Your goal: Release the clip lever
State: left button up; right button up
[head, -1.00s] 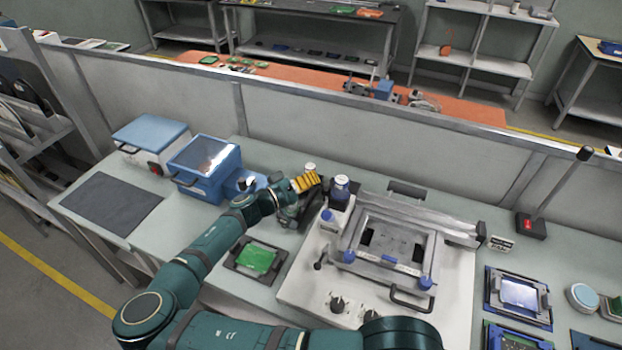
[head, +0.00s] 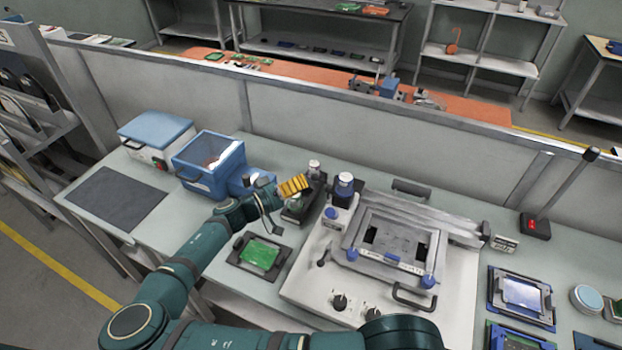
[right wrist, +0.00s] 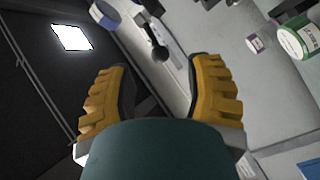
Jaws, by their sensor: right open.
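My right gripper (head: 293,187) has yellow ribbed fingers. It hovers above the back left of the bench, left of the white fixture base (head: 312,283). In the right wrist view its two fingers (right wrist: 160,95) stand apart with nothing between them. A black lever with a round knob (right wrist: 159,52) shows beyond the fingertips on a pale surface, apart from both fingers. In the head view a small black-knobbed lever (head: 322,262) stands at the fixture's left side. I cannot tell which part is the clip lever. My left gripper is out of view.
A green board (head: 259,255) lies in a dark holder left of the fixture. A blue bin (head: 208,165) is behind my arm. A grey mat (head: 115,197) lies clear at left.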

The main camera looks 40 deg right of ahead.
jog(key=a, duration=0.7)
jog(key=shift+w, duration=0.35)
